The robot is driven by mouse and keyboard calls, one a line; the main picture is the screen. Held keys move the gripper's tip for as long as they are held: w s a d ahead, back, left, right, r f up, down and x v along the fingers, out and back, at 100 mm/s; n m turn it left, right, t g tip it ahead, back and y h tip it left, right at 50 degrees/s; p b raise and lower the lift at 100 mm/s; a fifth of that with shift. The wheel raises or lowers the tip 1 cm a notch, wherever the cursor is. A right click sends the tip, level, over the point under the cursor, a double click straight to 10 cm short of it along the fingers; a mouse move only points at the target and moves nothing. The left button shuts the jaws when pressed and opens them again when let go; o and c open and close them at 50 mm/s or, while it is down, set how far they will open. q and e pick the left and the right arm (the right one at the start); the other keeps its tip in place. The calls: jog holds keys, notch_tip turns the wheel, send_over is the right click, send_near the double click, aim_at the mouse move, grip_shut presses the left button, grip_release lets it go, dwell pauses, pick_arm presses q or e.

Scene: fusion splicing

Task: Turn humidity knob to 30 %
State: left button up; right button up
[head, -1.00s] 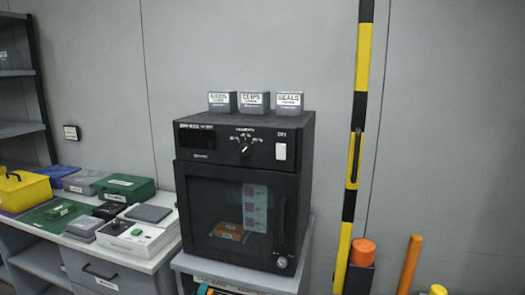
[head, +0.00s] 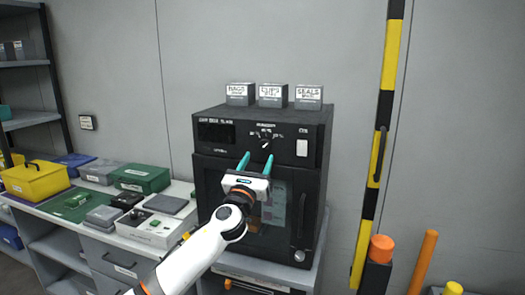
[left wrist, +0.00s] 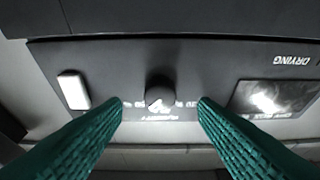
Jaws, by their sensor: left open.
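The humidity knob (head: 265,143) is a small round black dial with a pale pointer mark on the upper front panel of the black drying cabinet (head: 320,165). It also shows in the left wrist view (left wrist: 160,92), where the panel appears upside down. My left gripper (head: 256,160) is open, its two green fingers pointing at the panel just below and around the knob. In the left wrist view the fingers stand on either side of the knob, apart from it. The scale numbers are too blurred to read. My right gripper is not in view.
A pale switch (head: 302,148) sits right of the knob and a dark display (head: 216,132) left of it. Three labelled boxes (head: 272,95) stand on top of the cabinet. A bench with a yellow case (head: 35,181) and a green case (head: 140,178) lies to the left.

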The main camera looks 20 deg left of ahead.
aim_at(264, 149)
pick_arm(q)
jog(key=shift+x, duration=2.15)
jog(key=c, duration=1)
